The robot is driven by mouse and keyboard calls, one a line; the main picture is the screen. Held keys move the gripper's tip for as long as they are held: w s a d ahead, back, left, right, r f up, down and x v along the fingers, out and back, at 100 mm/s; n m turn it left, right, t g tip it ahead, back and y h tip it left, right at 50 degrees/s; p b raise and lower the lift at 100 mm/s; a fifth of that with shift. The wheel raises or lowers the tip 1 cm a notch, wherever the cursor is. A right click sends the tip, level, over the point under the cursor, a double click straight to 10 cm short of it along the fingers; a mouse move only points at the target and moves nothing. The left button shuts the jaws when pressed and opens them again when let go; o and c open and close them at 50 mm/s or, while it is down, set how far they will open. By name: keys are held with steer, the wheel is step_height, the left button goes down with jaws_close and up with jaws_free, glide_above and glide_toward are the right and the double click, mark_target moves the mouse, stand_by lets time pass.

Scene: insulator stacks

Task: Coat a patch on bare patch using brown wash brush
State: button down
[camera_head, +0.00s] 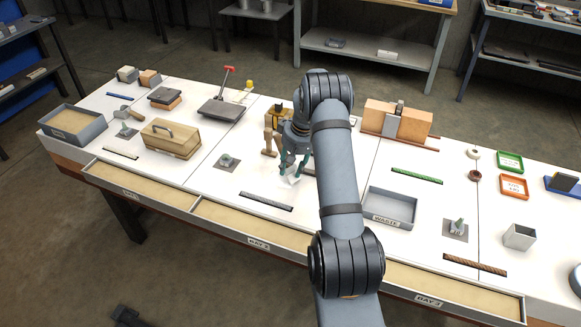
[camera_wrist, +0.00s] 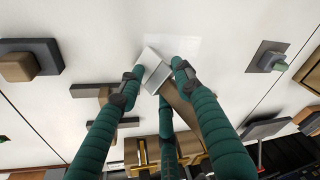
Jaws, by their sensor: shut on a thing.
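My gripper (camera_head: 294,166) is low over the white table, with its green fingers pointing down. In the wrist view, the fingers (camera_wrist: 158,70) are closed around a brush with a brown handle (camera_wrist: 187,108) and a pale grey-white head (camera_wrist: 151,66). The brush is tilted, and the fingers hide part of it. A brighter white patch (camera_wrist: 178,46) shows on the table just beyond the brush head. I cannot tell whether the head touches it.
A grey waste tray (camera_head: 388,207) is right of my gripper. A dark strip (camera_head: 266,201) lies in front, and a tan toolbox (camera_head: 171,139) stands to the left. A small fitting on a grey plate (camera_head: 228,162) is nearer on the left. A brick-coloured block (camera_head: 412,121) stands behind.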

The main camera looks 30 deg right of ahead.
steer(key=shift+s+d, duration=0.3)
steer(key=v, duration=0.1)
steer(key=p+v, duration=0.1)
steer(key=shift+w+d+r, duration=0.1)
steer(key=shift+d+r, duration=0.05)
steer(key=shift+r, duration=0.25)
steer(key=shift+a+r+p, duration=0.2)
steer(key=shift+r+p, duration=0.35)
steer(key=shift+r, duration=0.05)
steer(key=shift+w+p+v, duration=0.25)
steer(key=shift+p+v, duration=0.45)
steer(key=shift+v, duration=0.3)
steer(key=shift+w+p+v, duration=0.2)
steer(key=shift+p+v, duration=0.5)
steer(key=shift+v, duration=0.3)
steer(key=shift+a+r, duration=0.1)
steer(key=shift+r, duration=0.05)
